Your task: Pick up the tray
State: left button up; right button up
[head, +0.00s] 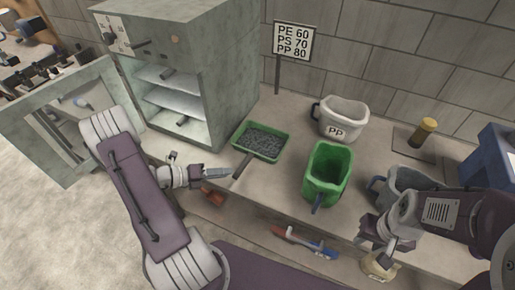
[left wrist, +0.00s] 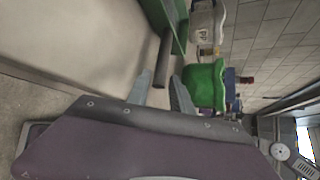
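The green tray (head: 284,150) sits on the bench in front of the open oven, filled with dark grey pellets. Its dark handle (head: 242,166) points toward the front left. In the left wrist view the tray's green side (left wrist: 181,38) is at the top, with the handle (left wrist: 163,60) reaching down. My left gripper (head: 229,172) is at the handle's end. In the left wrist view its two fingers (left wrist: 164,92) are apart, with the handle's end between or just beyond them; contact is not clear. My right gripper (head: 376,236) is at the bench's front right, its fingers unclear.
The oven (head: 190,70) stands open at the back left, its door (head: 65,120) swung left. A green jug (head: 328,172) is right of the tray, with a white PP jug (head: 343,118) behind. A grey jug (head: 405,184) is near my right arm. A sign (head: 293,42) stands behind.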

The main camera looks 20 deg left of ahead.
pick_arm(q)
jog(key=x, duration=0.4)
jog(key=shift+w+d, duration=0.1)
jog(key=shift+d, duration=0.15)
jog(key=shift+w+d+f, duration=0.15)
jog(key=shift+w, duration=0.15)
jog(key=shift+s, duration=0.1)
grip_shut()
jog(key=shift+r+p, duration=0.8)
jog(key=shift+r, duration=4.25)
